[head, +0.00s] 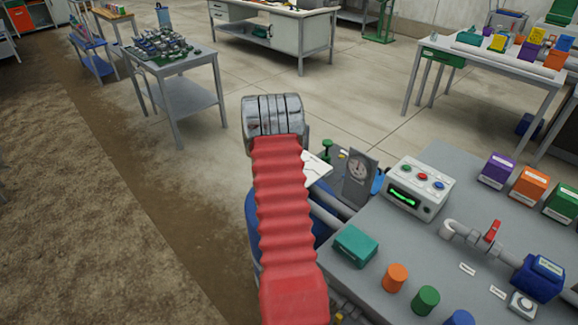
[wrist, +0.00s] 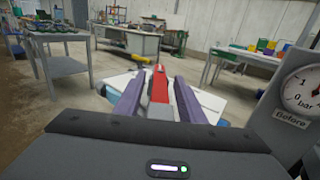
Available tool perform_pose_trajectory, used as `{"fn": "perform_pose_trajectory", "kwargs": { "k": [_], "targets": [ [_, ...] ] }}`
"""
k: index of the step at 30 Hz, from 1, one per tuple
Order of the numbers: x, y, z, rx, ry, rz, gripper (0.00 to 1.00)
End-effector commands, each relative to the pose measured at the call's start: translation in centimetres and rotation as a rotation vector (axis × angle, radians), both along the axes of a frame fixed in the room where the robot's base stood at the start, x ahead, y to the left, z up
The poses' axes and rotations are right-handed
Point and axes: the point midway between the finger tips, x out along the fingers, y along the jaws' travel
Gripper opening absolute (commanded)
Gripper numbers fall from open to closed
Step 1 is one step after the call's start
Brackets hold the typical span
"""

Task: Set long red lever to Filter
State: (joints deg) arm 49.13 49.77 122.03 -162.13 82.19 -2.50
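The long red lever (wrist: 159,86) stands out between the two purple-grey fingers of my gripper (wrist: 159,80) in the wrist view. The fingers lie to its left and right, and a narrow gap seems to show on each side. My gripper is open around the lever. No label for Filter is readable. In the head view my own arm hides the lever and gripper.
A pressure gauge (wrist: 302,88) marked "Before" stands close on the right; it also shows in the head view (head: 358,170). The grey skid bench (head: 440,255) carries a control box (head: 419,188), colored caps and a small red valve handle (head: 493,231).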

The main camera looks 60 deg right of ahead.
Motion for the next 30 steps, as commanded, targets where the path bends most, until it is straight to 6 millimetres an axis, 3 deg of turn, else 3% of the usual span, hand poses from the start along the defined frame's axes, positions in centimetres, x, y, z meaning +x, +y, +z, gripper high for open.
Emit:
{"fn": "perform_pose_trajectory", "kwargs": {
  "k": [21,30],
  "targets": [
    [-4.3,10.3,-0.1,0.000,0.000,0.003,0.36],
    [-5.2,12.3,0.0,-0.001,-0.002,0.001,0.36]
  ]
}}
